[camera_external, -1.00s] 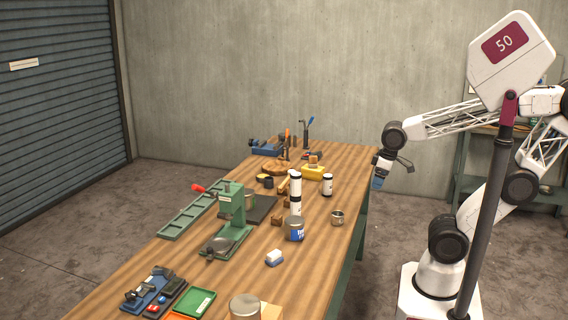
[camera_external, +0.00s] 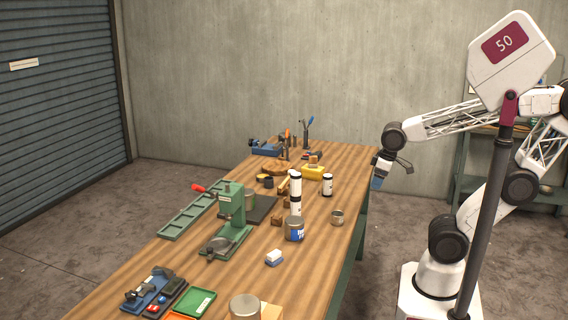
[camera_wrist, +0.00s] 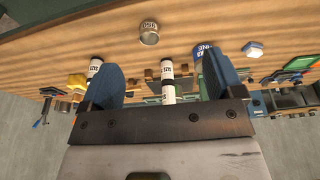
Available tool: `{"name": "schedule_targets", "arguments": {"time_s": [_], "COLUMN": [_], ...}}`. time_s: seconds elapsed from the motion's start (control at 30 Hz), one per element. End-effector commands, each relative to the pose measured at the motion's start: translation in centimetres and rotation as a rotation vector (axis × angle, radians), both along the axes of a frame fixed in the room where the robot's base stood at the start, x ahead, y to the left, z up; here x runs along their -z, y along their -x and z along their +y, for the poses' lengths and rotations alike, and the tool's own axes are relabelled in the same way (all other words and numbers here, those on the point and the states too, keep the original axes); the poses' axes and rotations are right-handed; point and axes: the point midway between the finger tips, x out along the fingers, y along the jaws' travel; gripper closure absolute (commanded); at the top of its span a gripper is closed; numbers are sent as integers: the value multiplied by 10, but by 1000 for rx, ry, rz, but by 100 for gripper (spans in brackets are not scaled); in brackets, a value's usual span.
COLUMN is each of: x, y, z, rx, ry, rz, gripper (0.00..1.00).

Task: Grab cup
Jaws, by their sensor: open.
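A small metal cup (camera_external: 337,217) stands near the right edge of the wooden table (camera_external: 322,268). In the wrist view the cup (camera_wrist: 149,33) shows beyond the finger tips, between the two blue fingers and toward the top. My gripper (camera_external: 377,182) is open and empty. It hangs past the table's right edge, apart from the cup and higher than it. In the wrist view my gripper (camera_wrist: 160,68) shows its fingers spread wide with nothing held.
A blue-labelled can (camera_external: 295,229) and a tall white cylinder (camera_external: 295,188) stand left of the cup. A shorter white cylinder (camera_external: 327,185) is behind it. A green press (camera_external: 231,215) is farther left. The table around the cup is mostly clear.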

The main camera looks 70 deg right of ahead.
Motion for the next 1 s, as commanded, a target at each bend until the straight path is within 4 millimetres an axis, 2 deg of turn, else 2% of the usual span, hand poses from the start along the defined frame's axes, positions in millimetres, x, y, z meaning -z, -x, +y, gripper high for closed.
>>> {"name": "schedule_targets", "arguments": {"time_s": [0.27,0.6,1.0], "x": [29,87,149], "y": [-23,-64,-88], "z": [-17,-47,-62], "rx": [33,59,25], "ry": [41,99,85], "rz": [-107,-361,-660], "gripper": [13,13,13]}}
